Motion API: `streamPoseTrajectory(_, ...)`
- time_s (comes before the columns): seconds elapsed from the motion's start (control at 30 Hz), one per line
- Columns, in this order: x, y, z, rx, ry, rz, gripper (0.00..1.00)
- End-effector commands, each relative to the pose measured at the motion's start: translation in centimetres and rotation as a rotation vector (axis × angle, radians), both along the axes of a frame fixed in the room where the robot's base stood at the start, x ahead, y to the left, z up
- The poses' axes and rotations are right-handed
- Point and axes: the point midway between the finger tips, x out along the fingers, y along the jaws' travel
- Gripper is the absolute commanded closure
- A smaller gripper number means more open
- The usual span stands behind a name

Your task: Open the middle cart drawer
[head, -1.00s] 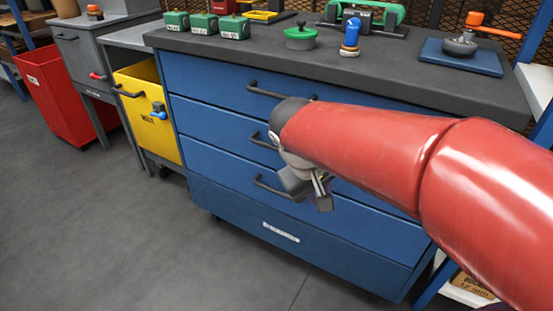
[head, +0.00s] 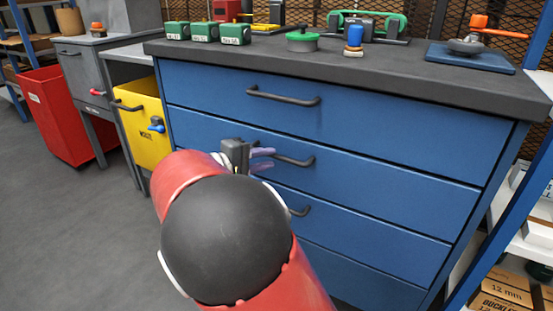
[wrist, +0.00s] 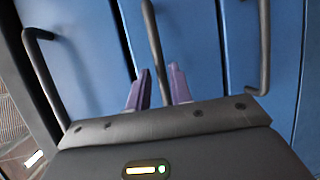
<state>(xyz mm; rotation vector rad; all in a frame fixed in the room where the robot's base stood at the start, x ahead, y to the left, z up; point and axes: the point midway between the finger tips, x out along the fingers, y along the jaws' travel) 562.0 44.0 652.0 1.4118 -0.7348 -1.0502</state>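The blue drawer cart (head: 340,130) stands ahead with its drawers closed. Its middle handle (head: 290,160) is a dark bar on the second drawer from the top; it also shows in the wrist view (wrist: 153,40), between two other handles. My gripper (head: 262,158) is at the left end of this bar. In the wrist view my gripper's purple fingers (wrist: 158,88) are apart, with the bar running between them. I cannot tell whether either finger touches it. My arm hides the lower left of the cart.
The top handle (head: 283,96) is above my gripper, and a lower handle (head: 299,209) sits below, partly hidden by my arm. A yellow bin (head: 145,125) and a red bin (head: 62,115) stand left. Several items lie on the dark cart top (head: 375,67).

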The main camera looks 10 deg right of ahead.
Motion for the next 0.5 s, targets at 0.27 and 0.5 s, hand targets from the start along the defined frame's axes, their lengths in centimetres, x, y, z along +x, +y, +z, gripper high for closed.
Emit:
streamPoseTrajectory(0.27,1.3,-3.1,-0.7,0.000,0.001,-0.001,0.78)
streamPoseTrajectory(0.5,1.5,-3.5,-0.7,0.001,0.002,0.000,0.78)
